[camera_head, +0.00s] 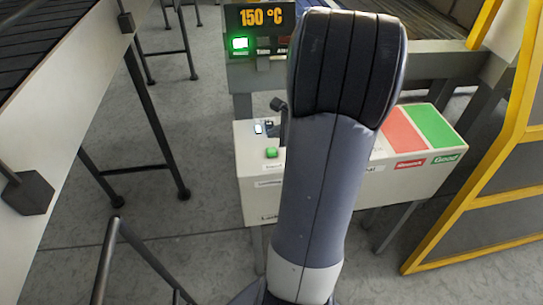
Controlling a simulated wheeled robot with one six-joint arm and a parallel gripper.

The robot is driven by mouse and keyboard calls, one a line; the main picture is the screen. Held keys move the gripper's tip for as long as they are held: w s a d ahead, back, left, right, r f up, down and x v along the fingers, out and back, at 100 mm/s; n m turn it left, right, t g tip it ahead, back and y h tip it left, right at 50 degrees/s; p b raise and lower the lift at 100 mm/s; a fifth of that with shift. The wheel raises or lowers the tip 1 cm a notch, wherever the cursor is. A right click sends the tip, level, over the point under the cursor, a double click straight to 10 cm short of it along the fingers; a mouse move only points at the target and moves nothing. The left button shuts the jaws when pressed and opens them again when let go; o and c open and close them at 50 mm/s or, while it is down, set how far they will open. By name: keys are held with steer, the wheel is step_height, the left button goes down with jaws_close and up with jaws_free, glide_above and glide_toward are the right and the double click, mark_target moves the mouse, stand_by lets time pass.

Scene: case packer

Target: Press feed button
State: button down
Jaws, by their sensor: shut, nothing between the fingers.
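A small green button (272,153) sits on the left part of a white control box (249,187), with a small label below it that I cannot read. My own arm rises through the middle of the view and covers the centre of the box. Nothing visibly covers the green button.
A panel reading 150 °C (261,17) with a lit green indicator (240,43) stands behind. Red (400,135) and green (430,126) areas lie on the box's right. A yellow frame (470,214) stands at right, a conveyor (75,70) at left. Floor shows between.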

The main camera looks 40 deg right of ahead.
mark_target(275, 152)
steer(key=shift+f+b, duration=1.15)
steer(key=shift+f, duration=0.65)
stand_by(0.5)
steer(key=shift+f+b, duration=0.4)
steer(key=shift+b, duration=0.05)
